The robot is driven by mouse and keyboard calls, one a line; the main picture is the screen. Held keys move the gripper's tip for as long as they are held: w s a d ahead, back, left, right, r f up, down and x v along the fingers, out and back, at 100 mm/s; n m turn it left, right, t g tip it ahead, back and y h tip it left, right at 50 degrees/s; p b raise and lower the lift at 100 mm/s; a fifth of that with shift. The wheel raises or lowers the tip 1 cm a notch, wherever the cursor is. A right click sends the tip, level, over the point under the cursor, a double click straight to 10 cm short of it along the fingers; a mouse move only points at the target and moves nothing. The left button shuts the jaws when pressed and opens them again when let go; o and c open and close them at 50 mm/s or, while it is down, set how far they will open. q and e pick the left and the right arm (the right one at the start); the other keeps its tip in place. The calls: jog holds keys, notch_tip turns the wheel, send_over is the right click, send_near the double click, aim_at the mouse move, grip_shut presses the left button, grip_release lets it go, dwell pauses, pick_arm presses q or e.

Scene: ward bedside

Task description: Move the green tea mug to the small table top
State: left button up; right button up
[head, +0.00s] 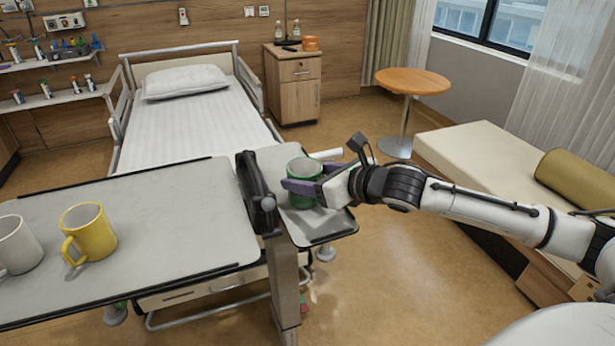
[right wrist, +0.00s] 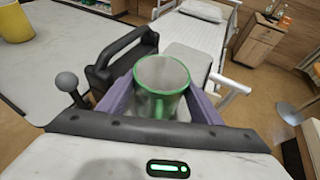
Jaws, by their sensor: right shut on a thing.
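The green mug (head: 304,172) is upright at the right part of the overbed table, over its small grey side top (head: 328,226). My right gripper (head: 308,188) is shut on the mug, with its purple fingers on either side of it. In the right wrist view the mug (right wrist: 160,88) stands between the fingers, its green rim and handle showing. I cannot tell whether its base touches the top beneath. A small round wooden table (head: 413,80) stands at the back right with a bare top. My left gripper is not in view.
A yellow mug (head: 88,232) and a white mug (head: 17,246) stand on the large grey table top (head: 160,200). A black upright handle (head: 256,192) is just left of the green mug. A bed (head: 200,110) and a couch (head: 480,160) flank open floor.

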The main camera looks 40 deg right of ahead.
jog(key=shift+r, duration=0.1)
jog(key=o, duration=1.3)
jog(key=shift+c, duration=0.2)
